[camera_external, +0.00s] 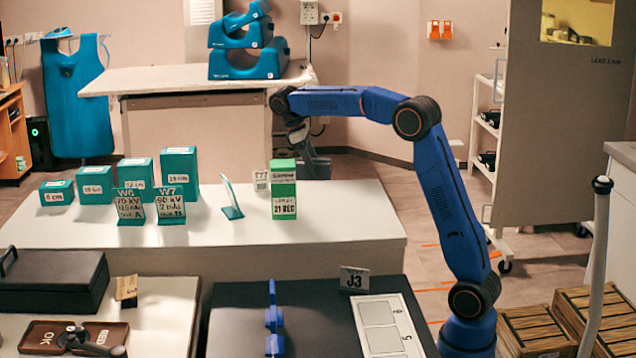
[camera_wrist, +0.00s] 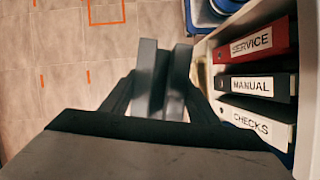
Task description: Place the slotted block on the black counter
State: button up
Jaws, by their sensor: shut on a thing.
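My gripper (camera_wrist: 160,85) is shut on a grey piece with two upright slabs and a gap between them, which looks like the slotted block (camera_wrist: 147,75). The dark fingers sit on either side of it, over bare floor. In the external view my gripper (camera_external: 312,160) hangs beyond the far edge of the white table, beside a green box; the block cannot be made out clearly there. The black counter (camera_external: 235,295) is at the bottom centre, nearer the camera and apart from the gripper.
The black counter bears a blue upright piece (camera_external: 272,320), a J3 sign (camera_external: 354,279) and a white panel (camera_external: 388,325). The white table (camera_external: 340,230) holds several green boxes and signs. A shelf with labelled binders (camera_wrist: 255,85) is at right in the wrist view.

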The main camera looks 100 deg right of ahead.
jog(key=s+d+f+m+t+y, duration=0.1)
jog(key=s+d+f+m, duration=0.15)
jog(key=d+f, duration=0.45)
jog(key=s+d+f+m+y, duration=0.1)
jog(key=d+f+m, duration=0.2)
jog(key=d+f, duration=0.35)
jog(key=w+a+r+m, duration=0.3)
jog(key=w+a+r, duration=0.7)
jog(key=w+r, duration=0.1)
notch_tip(320, 180, up, 18)
jog(key=m+t+y, duration=0.2)
jog(key=m+t, duration=0.1)
jog(key=m, duration=0.4)
send_over(265, 203)
jog(key=d, duration=0.2)
jog(key=shift+h, duration=0.3)
jog(key=shift+a+f, duration=0.15)
jog(key=shift+f, duration=1.8)
jog(key=shift+a+f, duration=0.1)
jog(key=shift+f, duration=1.8)
jog(key=shift+f, duration=0.15)
jog(key=o, duration=1.6)
jog(key=shift+c, duration=0.2)
